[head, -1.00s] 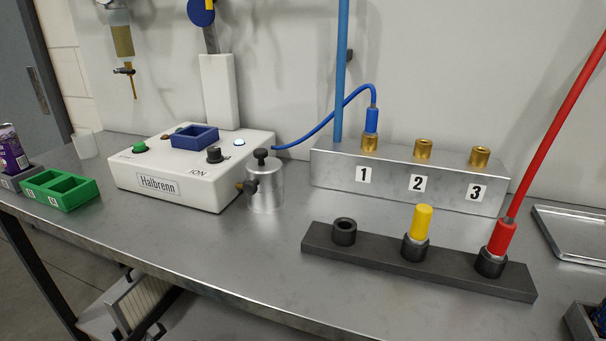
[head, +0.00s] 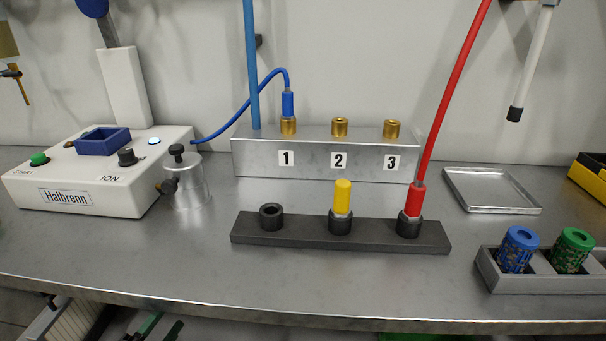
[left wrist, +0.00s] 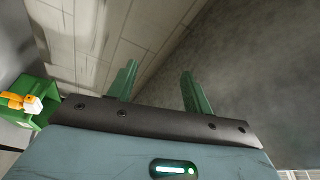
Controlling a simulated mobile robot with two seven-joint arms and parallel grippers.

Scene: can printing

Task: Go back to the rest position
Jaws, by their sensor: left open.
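My left gripper (head: 161,327) shows at the bottom edge of the head view, in front of and below the table's front edge. Only its green fingertips show there. In the left wrist view its two green fingers (left wrist: 159,84) stand wide apart with nothing between them, against a tiled wall and grey surface. My right gripper is not in view.
The steel table (head: 330,283) carries a white Halbrenn machine (head: 125,190), a metal block numbered 1 to 3 (head: 312,158), a dark plug rack (head: 300,238), an empty tray (head: 500,190) and a grey can holder (head: 535,284). A green bin (left wrist: 40,92) shows in the left wrist view.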

